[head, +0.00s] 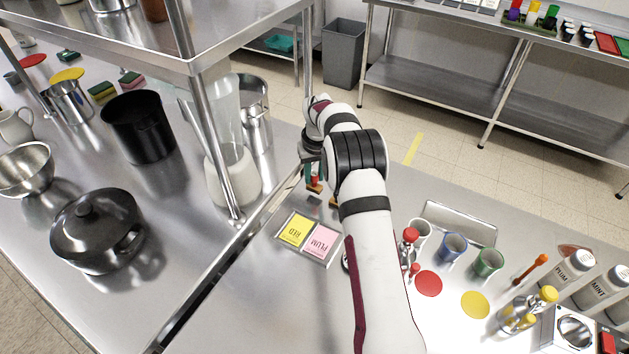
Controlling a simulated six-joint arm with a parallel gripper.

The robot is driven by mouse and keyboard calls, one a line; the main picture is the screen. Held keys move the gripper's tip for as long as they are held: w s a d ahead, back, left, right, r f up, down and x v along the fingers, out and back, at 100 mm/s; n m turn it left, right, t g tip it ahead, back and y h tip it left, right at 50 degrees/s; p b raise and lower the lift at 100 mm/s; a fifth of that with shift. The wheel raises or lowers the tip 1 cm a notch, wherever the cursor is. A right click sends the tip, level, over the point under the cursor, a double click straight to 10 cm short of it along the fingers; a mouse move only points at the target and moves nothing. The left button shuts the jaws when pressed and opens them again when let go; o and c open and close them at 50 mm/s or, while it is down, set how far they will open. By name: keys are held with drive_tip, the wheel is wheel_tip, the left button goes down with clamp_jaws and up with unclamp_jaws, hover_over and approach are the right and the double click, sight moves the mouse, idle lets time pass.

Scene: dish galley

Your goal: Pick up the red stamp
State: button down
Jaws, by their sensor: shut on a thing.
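The red stamp (315,182), with a small red handle and a brown base, shows just below the end of my arm, beside the metal tray. My gripper (311,170) points down over it and is shut on it. The arm's wrist and forearm hide much of the gripper and part of the stamp. I cannot tell whether the base touches the counter.
A shelf post (215,140) and a blender (243,175) stand to the left. Cups, coloured discs and bottles stand right of my arm.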

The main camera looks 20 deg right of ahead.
wheel_tip(320, 180, up, 2)
drive_tip(key=shift+r, duration=0.1)
drive_tip(key=s+d+r, duration=0.6)
drive_tip(key=s+d, duration=0.1)
drive_tip(key=d, duration=0.2)
drive_tip(key=shift+d+r, duration=0.15)
drive_tip(key=shift+r, duration=0.1)
drive_tip(key=c, duration=1.2)
unclamp_jaws()
drive_tip(key=shift+c, duration=0.2)
clamp_jaws()
drive_tip(key=shift+s+d+f, duration=0.3)
drive_tip(key=shift+s+f, duration=0.35)
drive_tip(key=shift+f, duration=0.85)
drive_tip(key=shift+s+d+f, duration=0.25)
drive_tip(key=shift+s+f, duration=0.45)
drive_tip(key=shift+f, duration=0.75)
drive_tip(key=shift+s+d+f, duration=0.3)
drive_tip(key=shift+s+f, duration=0.35)
drive_tip(key=shift+f, duration=0.85)
